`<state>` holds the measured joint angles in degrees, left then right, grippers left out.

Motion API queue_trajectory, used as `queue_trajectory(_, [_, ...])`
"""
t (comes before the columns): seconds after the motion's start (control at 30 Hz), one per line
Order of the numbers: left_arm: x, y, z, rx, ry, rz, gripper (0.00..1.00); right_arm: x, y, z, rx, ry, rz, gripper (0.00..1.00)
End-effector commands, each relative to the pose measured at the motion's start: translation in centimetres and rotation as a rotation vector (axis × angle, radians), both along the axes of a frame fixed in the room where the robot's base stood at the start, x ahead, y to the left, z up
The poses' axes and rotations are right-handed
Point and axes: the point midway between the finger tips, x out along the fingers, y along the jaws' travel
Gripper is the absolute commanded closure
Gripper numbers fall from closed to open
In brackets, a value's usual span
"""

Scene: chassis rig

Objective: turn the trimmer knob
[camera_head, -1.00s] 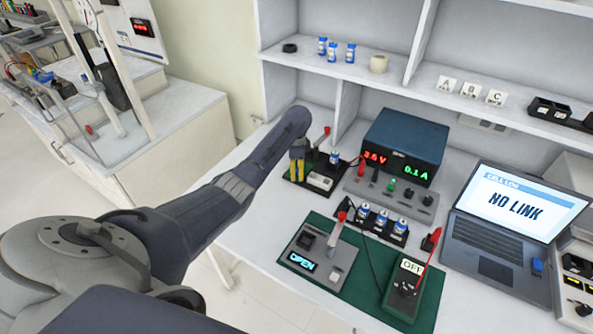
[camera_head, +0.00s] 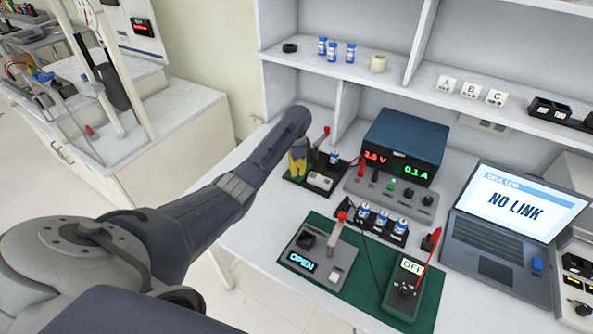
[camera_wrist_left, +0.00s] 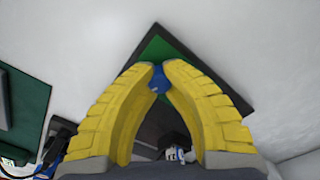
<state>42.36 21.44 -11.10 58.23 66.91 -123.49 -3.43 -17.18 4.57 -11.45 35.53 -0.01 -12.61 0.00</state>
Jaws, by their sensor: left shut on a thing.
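My left gripper (camera_head: 298,168) points down over a small dark fixture (camera_head: 301,184) at the back left of the bench. In the left wrist view its yellow fingertips (camera_wrist_left: 158,76) are shut on a small blue knob (camera_wrist_left: 159,82), likely the trimmer knob. The knob is mostly covered by the fingertips. A green panel (camera_wrist_left: 156,48) with a dark border lies behind it. In the head view the knob is hidden by the fingers. No right gripper shows.
Beside the gripper stand a red-tipped lever (camera_head: 325,134), a blue-and-white cell (camera_head: 335,158) and a white box (camera_head: 320,181). A power supply (camera_head: 403,143) is to the right. A green mat (camera_head: 343,290) with instruments lies in front. The laptop (camera_head: 511,225) reads NO LINK.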

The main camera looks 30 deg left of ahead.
Motion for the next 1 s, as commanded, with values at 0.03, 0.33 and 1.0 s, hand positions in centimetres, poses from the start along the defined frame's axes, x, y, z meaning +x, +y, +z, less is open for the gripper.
queue_trajectory(0.03, [0.04, 0.02, 0.06, 0.000, -0.001, 0.008, 1.00, 0.00, 0.00, 0.00, 0.000, 0.000, 0.000, 0.56])
queue_trajectory(0.33, [0.04, 0.03, 0.07, 0.000, -0.001, 0.010, 0.87, 0.00, 0.00, 0.00, 0.000, 0.000, 0.000, 0.56])
queue_trajectory(1.0, [0.07, -0.01, 0.79, -0.001, -0.002, 0.007, 0.55, -0.02, -0.16, 0.00, -0.001, 0.001, 0.001, 0.56])
